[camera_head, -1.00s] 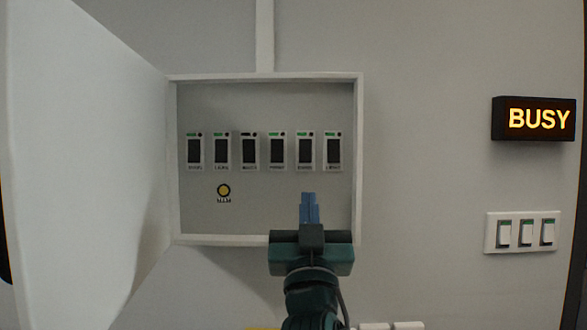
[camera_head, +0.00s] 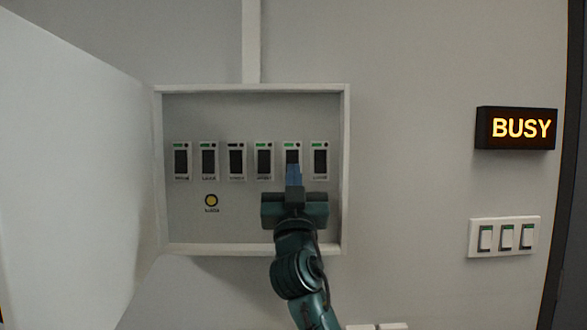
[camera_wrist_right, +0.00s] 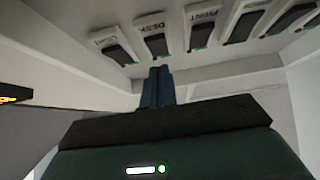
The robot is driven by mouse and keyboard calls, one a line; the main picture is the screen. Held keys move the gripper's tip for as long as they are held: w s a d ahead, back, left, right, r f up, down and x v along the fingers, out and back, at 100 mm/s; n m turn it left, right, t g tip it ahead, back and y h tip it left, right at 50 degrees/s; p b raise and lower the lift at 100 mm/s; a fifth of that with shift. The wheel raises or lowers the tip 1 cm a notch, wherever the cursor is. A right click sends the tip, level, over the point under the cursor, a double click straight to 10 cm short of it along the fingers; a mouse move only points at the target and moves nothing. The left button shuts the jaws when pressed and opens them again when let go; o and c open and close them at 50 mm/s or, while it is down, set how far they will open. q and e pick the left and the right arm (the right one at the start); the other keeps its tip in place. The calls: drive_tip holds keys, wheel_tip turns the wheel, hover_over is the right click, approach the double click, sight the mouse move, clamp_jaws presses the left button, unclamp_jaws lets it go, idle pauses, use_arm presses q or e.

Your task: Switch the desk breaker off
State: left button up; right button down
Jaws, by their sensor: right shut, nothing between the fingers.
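The open breaker box (camera_head: 345,190) on the wall holds a row of breakers. The desk breaker (camera_head: 292,155) is fifth from the left, with a green mark at its top; its lower part is hidden behind my fingers. In the right wrist view the breaker labelled DESK (camera_wrist_right: 156,44) is right beyond my fingertips. My right gripper (camera_head: 293,173) is shut and empty, its blue fingers pointing at this breaker; they also show in the wrist view (camera_wrist_right: 158,78). I cannot tell whether they touch it. My left gripper is out of view.
Neighbouring breakers (camera_head: 264,160) and (camera_head: 320,160) sit close on both sides; the third from the left shows no green. A round yellow button (camera_head: 211,201) is below the row. The open box door (camera_head: 70,170) fills the left. A BUSY sign (camera_head: 516,128) and wall switches (camera_head: 504,236) are at right.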

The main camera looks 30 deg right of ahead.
drive_tip(key=shift+w+d+f, duration=0.2)
drive_tip(key=shift+w+d, duration=0.45)
drive_tip(key=shift+w, duration=0.35)
